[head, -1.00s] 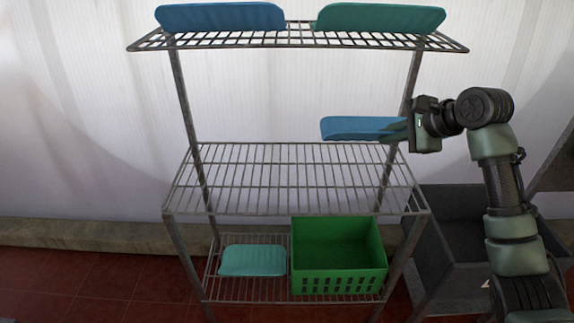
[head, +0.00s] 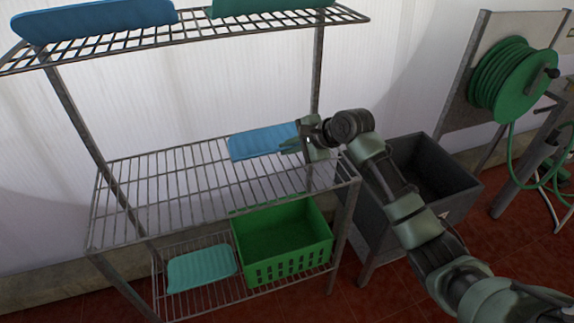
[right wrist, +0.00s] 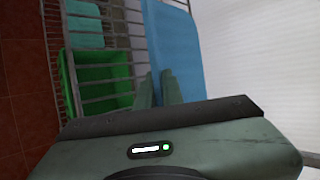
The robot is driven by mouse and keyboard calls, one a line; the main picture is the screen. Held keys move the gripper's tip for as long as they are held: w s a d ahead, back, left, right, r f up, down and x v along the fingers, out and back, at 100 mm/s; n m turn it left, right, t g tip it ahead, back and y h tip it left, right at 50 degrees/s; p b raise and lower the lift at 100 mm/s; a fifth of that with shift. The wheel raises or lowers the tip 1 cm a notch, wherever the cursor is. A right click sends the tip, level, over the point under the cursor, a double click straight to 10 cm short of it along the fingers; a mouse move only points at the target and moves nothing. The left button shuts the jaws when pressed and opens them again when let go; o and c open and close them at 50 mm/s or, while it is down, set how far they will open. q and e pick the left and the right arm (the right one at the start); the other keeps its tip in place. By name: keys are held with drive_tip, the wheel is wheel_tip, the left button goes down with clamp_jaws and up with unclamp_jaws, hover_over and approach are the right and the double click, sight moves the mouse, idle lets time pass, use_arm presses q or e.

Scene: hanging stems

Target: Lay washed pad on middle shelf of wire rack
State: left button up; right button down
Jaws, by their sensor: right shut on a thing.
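The blue pad (head: 260,141) is over the back right part of the wire rack's middle shelf (head: 180,190), lying nearly flat. I cannot tell whether it touches the wires. My right gripper (head: 292,146) is shut on the pad's right end, its arm coming in from the right. In the right wrist view, the fingers (right wrist: 158,88) grip the edge of the blue pad (right wrist: 176,42), with the rack's wires beside it. My left gripper is not in view.
The top shelf holds a blue pad (head: 95,20) and a green pad (head: 265,5). The bottom shelf holds a teal pad (head: 202,269) and a green crate (head: 290,268). A grey sink (head: 440,190) stands right of the rack, with a hose reel (head: 500,78) beyond. The middle shelf's left is bare.

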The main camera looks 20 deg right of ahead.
drive_tip(key=shift+s+f, duration=0.1)
drive_tip(key=shift+f, duration=3.5)
drive_tip(key=c, duration=1.6)
unclamp_jaws()
drive_tip(key=shift+f, duration=0.1)
drive_tip(key=shift+o, duration=0.2)
drive_tip(key=v, duration=1.2)
